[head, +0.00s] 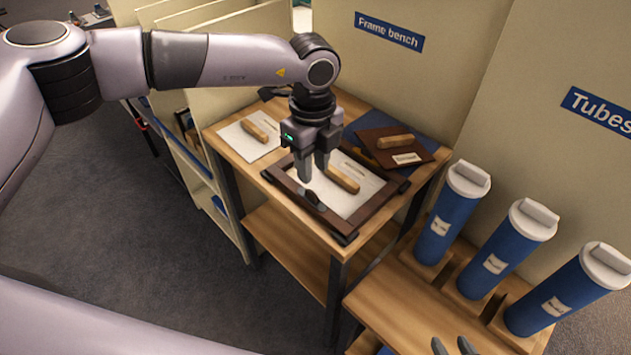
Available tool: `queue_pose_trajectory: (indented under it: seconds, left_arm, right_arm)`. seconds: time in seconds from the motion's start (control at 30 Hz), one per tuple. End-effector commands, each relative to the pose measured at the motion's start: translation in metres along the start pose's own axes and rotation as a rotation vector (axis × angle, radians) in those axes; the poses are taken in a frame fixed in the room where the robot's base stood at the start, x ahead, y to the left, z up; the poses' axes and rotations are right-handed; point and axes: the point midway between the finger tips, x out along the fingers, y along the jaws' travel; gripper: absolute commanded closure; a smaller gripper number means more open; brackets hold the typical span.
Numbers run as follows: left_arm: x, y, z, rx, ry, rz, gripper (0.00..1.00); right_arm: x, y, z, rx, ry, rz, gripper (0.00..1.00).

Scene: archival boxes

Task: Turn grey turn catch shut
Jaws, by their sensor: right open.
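A dark wooden picture frame (335,219) lies on the bench, with a white sheet inside it. A small dark grey oval piece (312,197), which looks like the turn catch, is at the frame's near-left rail. Whether it reaches over the sheet or lies along the rail is hard to tell. My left gripper (313,175) points down just above this piece, with its two fingers apart and nothing seen between them. Contact cannot be made out. My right gripper (453,346) shows only its fingertips at the bottom edge, apart and empty, well away from the frame.
A wooden block (342,179) lies on the framed sheet. Another sheet (236,143) and a brown board (420,147), each with a block, lie on the bench (219,144). Blue tubes (447,222) stand on the lower right shelf. Wall panels close off the back.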

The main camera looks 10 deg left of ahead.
Motion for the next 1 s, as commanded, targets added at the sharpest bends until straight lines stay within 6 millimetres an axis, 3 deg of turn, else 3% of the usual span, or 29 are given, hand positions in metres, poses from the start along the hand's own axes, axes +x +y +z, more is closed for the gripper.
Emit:
queue_pose_trajectory:
  seconds: [0.43,0.83,0.87,0.93,1.0]
  left_arm:
    - [0.059,0.0,0.0,0.0,-0.002,0.003,0.66]
    - [0.07,0.0,0.0,0.001,-0.001,0.0,0.66]
    - [0.07,0.0,0.0,0.001,-0.001,0.0,0.72]
    - [0.07,0.0,0.0,0.001,-0.001,0.0,0.95]
    - [0.07,0.0,0.0,0.001,-0.001,0.0,1.0]
  right_arm:
    - [-0.006,0.0,-0.008,0.0,0.0,0.001,0.57]
    - [-0.006,0.0,-0.008,0.0,0.0,0.001,0.57]
    - [-0.006,0.0,-0.008,0.0,0.0,0.001,0.57]
    - [-0.006,0.0,-0.008,0.0,0.0,0.001,0.57]
    - [-0.006,0.0,-0.008,0.0,0.0,0.001,0.57]
